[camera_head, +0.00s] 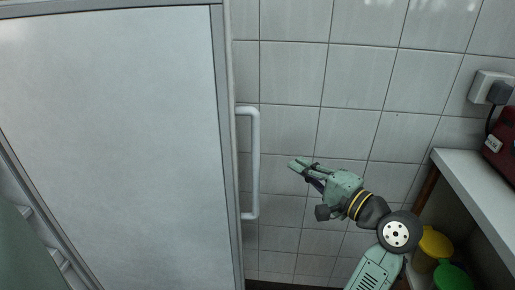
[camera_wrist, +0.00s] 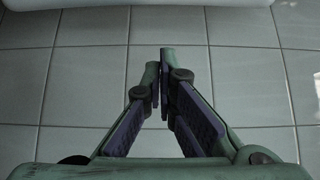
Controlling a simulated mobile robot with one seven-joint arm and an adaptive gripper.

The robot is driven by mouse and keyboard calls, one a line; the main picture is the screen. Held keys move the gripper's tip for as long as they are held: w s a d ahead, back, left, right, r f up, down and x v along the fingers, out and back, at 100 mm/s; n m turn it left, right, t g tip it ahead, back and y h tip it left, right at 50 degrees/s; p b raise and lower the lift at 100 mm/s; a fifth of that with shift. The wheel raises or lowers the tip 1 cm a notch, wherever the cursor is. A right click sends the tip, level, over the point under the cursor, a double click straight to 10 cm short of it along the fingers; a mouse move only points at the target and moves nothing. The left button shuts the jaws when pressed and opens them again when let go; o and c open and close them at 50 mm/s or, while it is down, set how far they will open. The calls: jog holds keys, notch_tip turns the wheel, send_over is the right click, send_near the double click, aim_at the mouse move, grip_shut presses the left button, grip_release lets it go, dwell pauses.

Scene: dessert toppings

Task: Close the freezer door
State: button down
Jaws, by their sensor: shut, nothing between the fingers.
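The freezer door (camera_head: 115,140) is a large pale panel with a grey frame, filling the left of the head view. It appears swung out. A white vertical bar handle (camera_head: 254,165) stands at its right edge. My gripper (camera_head: 294,164) is to the right of the handle, apart from it, with its fingers pointing left toward it. In the wrist view my gripper (camera_wrist: 160,75) has its fingertips together with nothing between them. A blurred white band (camera_wrist: 150,3) crosses the top of that view; I cannot tell for sure whether it is the handle.
A tiled wall (camera_head: 350,75) is behind my arm. At the right is a white shelf (camera_head: 475,180) with a red appliance (camera_head: 505,140) on it. Yellow (camera_head: 434,245) and green (camera_head: 452,276) containers stand below. A socket with a plug (camera_head: 492,88) is on the wall.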

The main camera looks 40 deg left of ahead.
jog(key=s+a+p, duration=0.1)
jog(key=a+p, duration=0.1)
jog(key=a, duration=0.6)
jog(key=shift+s, duration=0.25)
jog(key=shift+s, duration=0.15)
dwell(0.4)
